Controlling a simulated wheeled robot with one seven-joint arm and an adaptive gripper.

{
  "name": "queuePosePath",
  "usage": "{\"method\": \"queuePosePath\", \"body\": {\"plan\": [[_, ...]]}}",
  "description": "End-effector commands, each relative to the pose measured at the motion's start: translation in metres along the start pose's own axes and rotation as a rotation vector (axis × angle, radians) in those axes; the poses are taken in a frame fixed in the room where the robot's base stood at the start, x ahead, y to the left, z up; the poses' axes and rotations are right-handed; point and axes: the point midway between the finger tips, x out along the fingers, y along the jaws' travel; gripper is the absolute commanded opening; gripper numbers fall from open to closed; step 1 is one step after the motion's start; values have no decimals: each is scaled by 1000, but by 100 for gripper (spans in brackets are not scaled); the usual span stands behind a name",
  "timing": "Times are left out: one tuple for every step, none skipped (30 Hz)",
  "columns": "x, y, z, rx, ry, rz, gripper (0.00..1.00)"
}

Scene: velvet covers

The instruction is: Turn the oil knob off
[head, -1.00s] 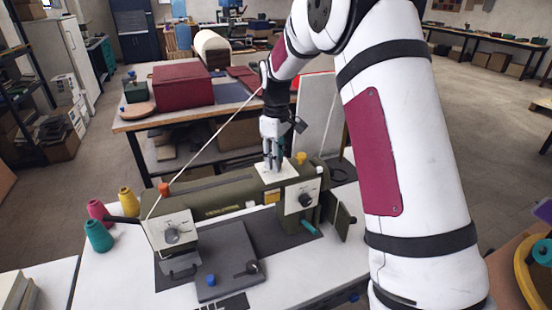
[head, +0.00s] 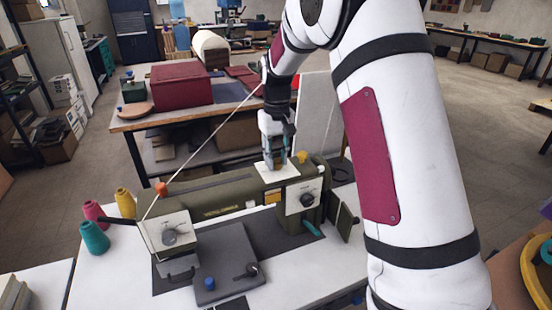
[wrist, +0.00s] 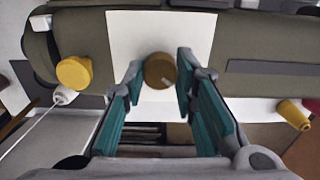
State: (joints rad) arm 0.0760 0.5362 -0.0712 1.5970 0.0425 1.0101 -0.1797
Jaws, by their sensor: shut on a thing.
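The sewing machine (head: 225,195), olive green, stands on the white table. A small round bronze-brown knob (wrist: 160,70) rises from a white square plate on its top, taken as the oil knob. The plate (head: 287,177) also shows in the wrist view (wrist: 125,30). My gripper (head: 274,166) points down at this plate. In the wrist view my gripper (wrist: 160,82) has its teal-padded fingers on either side of the knob, shut on it. In the head view the fingers hide the knob. A pointer or mark on the knob is too small to read.
A yellow cap (head: 302,157) stands close beside the plate and an orange cap (head: 162,188) on the machine's left end. A pale thread crosses left of my arm. Spools (head: 95,237) stand at the table's left. A red box (head: 182,83) lies on the bench behind.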

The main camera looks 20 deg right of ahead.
Motion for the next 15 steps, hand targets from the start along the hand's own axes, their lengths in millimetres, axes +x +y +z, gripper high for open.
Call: {"method": "queuePosePath", "body": {"plan": [[0, -1, 0, 43, 0, -1, 0], [0, -1, 0, 71, 0, -1, 0], [0, -1, 0, 109, 0, -1, 0], [0, -1, 0, 136, 0, -1, 0], [0, -1, 0, 164, 0, 0, 0], [0, -1, 0, 202, 0, 0, 0], [0, -1, 0, 231, 0, 0, 0], [0, -1, 0, 260, 0, 0, 0], [0, -1, 0, 298, 1, -1, 0], [0, -1, 0, 327, 1, -1, 0], [0, -1, 0, 356, 1, -1, 0], [0, -1, 0, 394, 1, -1, 0], [0, -1, 0, 422, 1, -1, 0], [0, -1, 0, 449, 1, -1, 0], [0, -1, 0, 487, 1, -1, 0]]}}
